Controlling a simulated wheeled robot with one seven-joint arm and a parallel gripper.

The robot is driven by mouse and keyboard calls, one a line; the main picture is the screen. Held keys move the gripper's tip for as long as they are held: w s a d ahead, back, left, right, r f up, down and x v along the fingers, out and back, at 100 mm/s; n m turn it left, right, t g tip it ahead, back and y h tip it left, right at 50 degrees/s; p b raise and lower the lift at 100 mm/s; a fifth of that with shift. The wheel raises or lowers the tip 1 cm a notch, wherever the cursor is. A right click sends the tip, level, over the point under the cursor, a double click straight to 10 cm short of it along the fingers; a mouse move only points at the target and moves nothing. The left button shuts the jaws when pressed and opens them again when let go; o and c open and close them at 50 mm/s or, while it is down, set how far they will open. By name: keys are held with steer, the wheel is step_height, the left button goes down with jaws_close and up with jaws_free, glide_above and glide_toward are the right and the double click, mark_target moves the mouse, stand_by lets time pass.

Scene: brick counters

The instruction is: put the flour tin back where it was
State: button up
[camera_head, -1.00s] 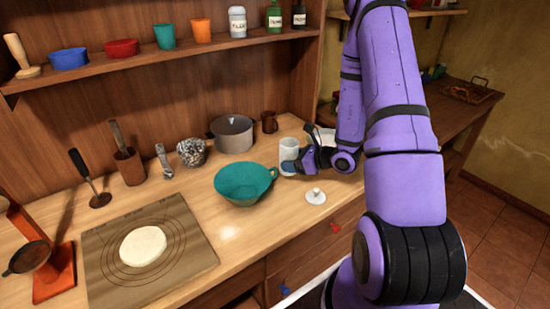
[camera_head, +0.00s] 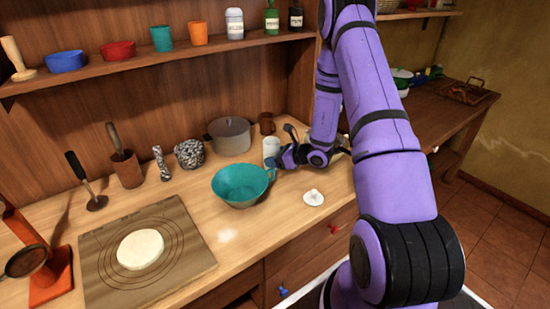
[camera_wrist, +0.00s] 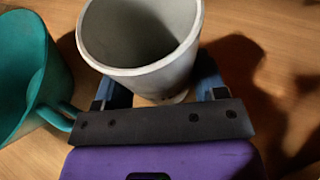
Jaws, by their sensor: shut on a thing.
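A whitish, open-topped tin (camera_head: 271,147), which looks like the flour tin, is upright between the fingers of my gripper (camera_head: 277,160). In the wrist view the tin (camera_wrist: 143,40) is lidless and its inside is shadowed. The blue fingers of my gripper (camera_wrist: 157,90) are on both sides of it, shut on it. The tin's foot is mostly hidden, so I cannot tell whether it touches the counter. A white lid with a knob (camera_head: 313,198) lies on the counter in front of my gripper.
A teal bowl (camera_head: 241,187) is close to the left of my gripper. A grey pot (camera_head: 230,137) and a brown mug (camera_head: 267,123) stand behind. A labelled white jar (camera_head: 234,23) and bottles are on the shelf (camera_head: 150,62). Free counter lies around the lid.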

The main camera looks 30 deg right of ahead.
steer(key=shift+f, duration=0.15)
steer(key=o, duration=1.1)
